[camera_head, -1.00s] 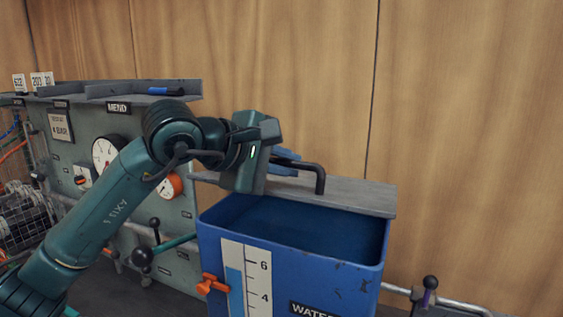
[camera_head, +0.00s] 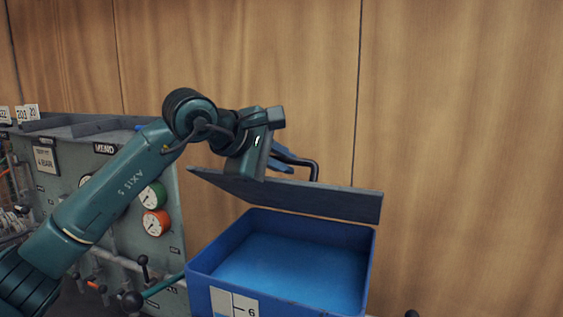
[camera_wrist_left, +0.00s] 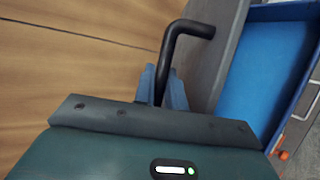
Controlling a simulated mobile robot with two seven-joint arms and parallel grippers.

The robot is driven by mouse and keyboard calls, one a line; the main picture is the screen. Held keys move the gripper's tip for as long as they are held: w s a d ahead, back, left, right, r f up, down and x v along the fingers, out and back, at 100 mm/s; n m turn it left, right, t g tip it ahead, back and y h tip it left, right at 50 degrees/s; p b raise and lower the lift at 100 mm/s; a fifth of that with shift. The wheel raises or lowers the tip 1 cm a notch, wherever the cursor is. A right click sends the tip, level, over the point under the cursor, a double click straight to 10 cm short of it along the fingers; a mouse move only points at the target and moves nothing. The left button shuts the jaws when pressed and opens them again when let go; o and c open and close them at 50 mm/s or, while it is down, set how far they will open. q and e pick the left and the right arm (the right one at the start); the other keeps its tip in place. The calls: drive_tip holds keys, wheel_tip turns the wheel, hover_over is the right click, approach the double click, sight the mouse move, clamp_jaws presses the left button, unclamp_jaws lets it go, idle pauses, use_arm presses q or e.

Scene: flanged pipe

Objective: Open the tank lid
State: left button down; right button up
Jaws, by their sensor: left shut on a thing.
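The blue tank (camera_head: 205,288) stands low in the centre of the head view, with its blue inside showing. The grey tank lid (camera_head: 335,203) is tilted up above the tank's back rim. Its black bar handle (camera_head: 314,170) stands on the lid. My left gripper (camera_head: 290,160) is shut on the handle; the wrist view shows the blue fingers (camera_wrist_left: 163,88) around the black bar (camera_wrist_left: 180,40). The lid (camera_wrist_left: 222,50) and the open tank (camera_wrist_left: 265,75) lie to the right there. My right gripper is not in view.
A grey-green panel with gauges (camera_head: 156,222) stands left of the tank, with black-knobbed levers (camera_head: 132,301) and pipes between them. A wooden wall (camera_head: 450,130) is close behind the lid. The space above the tank's front is free.

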use_arm(q)
drive_tip(key=c, duration=1.5)
unclamp_jaws()
drive_tip(key=shift+o, duration=0.2)
drive_tip(key=b+v, duration=0.3)
drive_tip(key=v, duration=1)
drive_tip(key=shift+c, duration=0.3)
